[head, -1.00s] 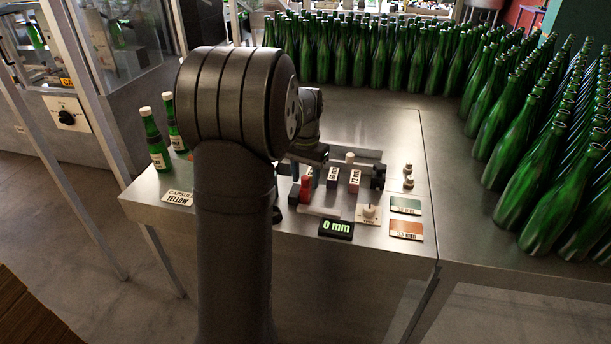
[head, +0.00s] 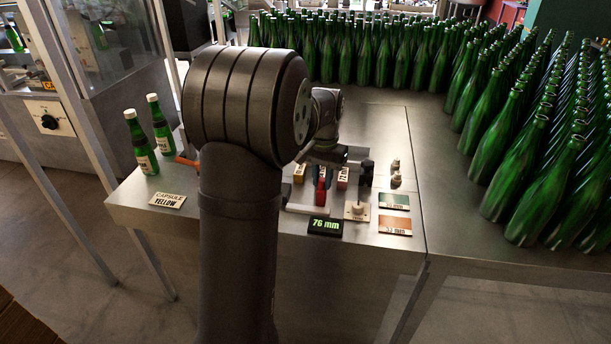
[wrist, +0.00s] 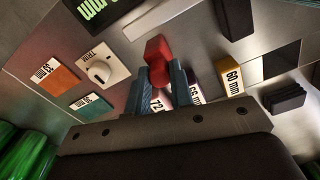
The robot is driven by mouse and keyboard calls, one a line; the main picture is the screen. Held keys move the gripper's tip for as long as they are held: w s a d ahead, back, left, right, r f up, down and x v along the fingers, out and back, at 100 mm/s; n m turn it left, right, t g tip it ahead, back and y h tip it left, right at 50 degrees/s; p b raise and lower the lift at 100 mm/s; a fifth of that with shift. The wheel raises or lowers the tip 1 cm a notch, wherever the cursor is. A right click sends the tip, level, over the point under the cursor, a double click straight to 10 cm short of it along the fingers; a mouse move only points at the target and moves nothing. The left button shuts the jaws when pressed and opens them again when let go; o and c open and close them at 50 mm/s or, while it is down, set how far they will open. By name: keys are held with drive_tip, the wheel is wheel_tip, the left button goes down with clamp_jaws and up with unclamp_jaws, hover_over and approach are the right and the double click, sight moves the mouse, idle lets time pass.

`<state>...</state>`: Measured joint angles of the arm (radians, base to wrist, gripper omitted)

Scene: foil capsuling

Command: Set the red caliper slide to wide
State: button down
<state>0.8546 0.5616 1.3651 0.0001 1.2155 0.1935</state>
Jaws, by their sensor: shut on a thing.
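The red caliper slide (head: 320,192) stands on the pale rail at the front of the bench fixture, partly hidden under my wrist in the head view. In the wrist view the red slide (wrist: 158,60) sits between the two blue-grey fingers of my gripper (wrist: 159,82), which are shut on it. In the head view my gripper (head: 321,170) is mostly hidden by my wrist. The black readout (head: 325,226) in front of the rail shows 76 mm. Only a corner of the readout (wrist: 92,10) shows in the wrist view.
A white knob plate (head: 357,210) stands right of the readout, beside a green card (head: 394,202) and an orange card (head: 395,225). Number-labelled blocks, including a 60 mm one (wrist: 231,76), lie close behind the fingers. Many green bottles (head: 520,190) fill the right.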

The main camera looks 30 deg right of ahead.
drive_tip(key=shift+s+d, duration=0.1)
drive_tip(key=shift+d, duration=0.1)
drive_tip(key=c, duration=1.3)
unclamp_jaws()
drive_tip(key=shift+o, duration=0.2)
drive_tip(key=shift+r, duration=0.1)
wheel_tip(320, 180, up, 17)
drive_tip(key=shift+r, duration=0.15)
wheel_tip(320, 180, down, 18)
drive_tip(key=shift+r, duration=0.15)
drive_tip(key=shift+a+r, duration=0.1)
drive_tip(key=shift+a, duration=0.1)
